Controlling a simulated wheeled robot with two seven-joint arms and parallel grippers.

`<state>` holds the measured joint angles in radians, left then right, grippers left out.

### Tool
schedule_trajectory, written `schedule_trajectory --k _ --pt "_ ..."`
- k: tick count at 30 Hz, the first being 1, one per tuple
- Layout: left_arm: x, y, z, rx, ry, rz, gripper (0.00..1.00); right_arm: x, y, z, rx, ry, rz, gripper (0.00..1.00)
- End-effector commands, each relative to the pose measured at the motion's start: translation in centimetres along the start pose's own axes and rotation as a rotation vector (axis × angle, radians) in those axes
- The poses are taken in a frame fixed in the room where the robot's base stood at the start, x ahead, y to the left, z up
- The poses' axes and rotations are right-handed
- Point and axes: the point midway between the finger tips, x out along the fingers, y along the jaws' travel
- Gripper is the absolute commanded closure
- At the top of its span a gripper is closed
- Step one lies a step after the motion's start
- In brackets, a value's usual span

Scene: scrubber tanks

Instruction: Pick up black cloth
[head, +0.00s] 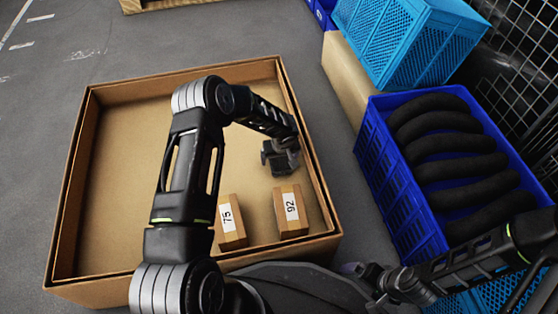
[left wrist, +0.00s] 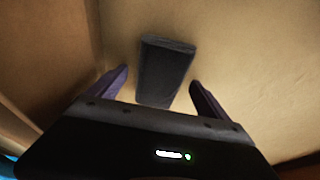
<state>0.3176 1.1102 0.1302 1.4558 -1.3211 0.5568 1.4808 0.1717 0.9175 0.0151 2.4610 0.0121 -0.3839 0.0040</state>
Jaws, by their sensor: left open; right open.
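The black cloth (left wrist: 165,72) shows in the left wrist view as a dark, folded, block-like piece on the brown floor of the cardboard box (head: 125,150). My left gripper (left wrist: 158,88) is open, with one purple finger on each side of the cloth and a gap to each. In the head view my left gripper (head: 280,165) reaches down inside the box near its right wall; I cannot tell the cloth apart from it there. My right gripper (head: 356,270) is open and empty at the lower middle, outside the box.
Two small cartons, labelled 75 (head: 231,222) and 92 (head: 291,211), stand in the box near its front wall. The box's left part is clear. To the right, a blue crate (head: 400,215) holds several black curved tubes, and a light-blue crate (head: 400,45) stands behind.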

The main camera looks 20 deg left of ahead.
Motion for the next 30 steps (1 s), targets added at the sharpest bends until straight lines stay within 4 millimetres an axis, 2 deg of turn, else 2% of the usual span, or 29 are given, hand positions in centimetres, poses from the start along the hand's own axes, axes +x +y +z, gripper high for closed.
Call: schedule_trajectory --k 7,30 --pt "-0.01 0.00 0.01 0.000 0.000 0.000 0.11 0.00 0.02 0.01 0.000 0.000 0.000 0.01" --pt "-0.01 -0.01 0.01 0.000 0.000 0.000 0.74 0.01 0.02 0.02 0.000 0.000 0.000 0.01"
